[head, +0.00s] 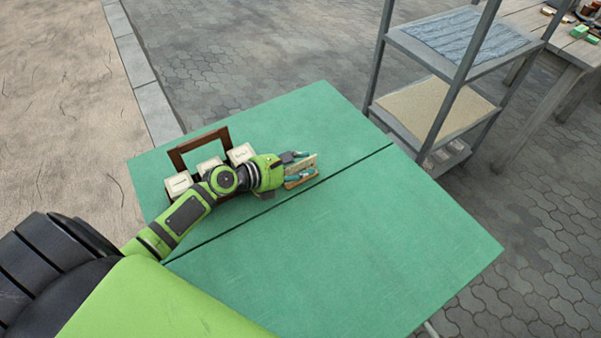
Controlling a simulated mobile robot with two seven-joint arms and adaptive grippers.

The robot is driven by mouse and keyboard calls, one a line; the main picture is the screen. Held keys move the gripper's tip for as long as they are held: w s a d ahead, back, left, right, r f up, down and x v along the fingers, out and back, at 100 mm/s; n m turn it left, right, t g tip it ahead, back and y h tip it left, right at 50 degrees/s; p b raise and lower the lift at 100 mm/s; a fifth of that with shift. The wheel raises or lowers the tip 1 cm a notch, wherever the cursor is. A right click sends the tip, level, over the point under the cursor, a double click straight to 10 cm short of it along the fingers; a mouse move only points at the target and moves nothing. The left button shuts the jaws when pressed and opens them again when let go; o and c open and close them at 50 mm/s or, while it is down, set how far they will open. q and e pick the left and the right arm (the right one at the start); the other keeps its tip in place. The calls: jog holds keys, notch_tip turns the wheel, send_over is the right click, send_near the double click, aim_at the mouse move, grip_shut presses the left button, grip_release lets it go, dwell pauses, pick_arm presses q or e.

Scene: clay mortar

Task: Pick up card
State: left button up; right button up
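A small cream card (302,164) with a brown wooden edge is at the tip of my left gripper (300,167), over the green table (400,240). My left gripper reaches in from the left. Its two teal-tipped fingers are spread apart, one at the card's upper side and one across its lower side. Whether either finger touches the card cannot be told. The fingers hide part of the card. My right gripper is not in view.
Several cream blocks with dark marks (178,184) stand by a brown wooden frame (200,142), partly behind my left arm. A dark seam crosses the table. The table's right half is clear. A metal shelf rack (432,137) stands beyond the far right edge.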

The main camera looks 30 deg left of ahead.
pick_arm(q)
grip_shut()
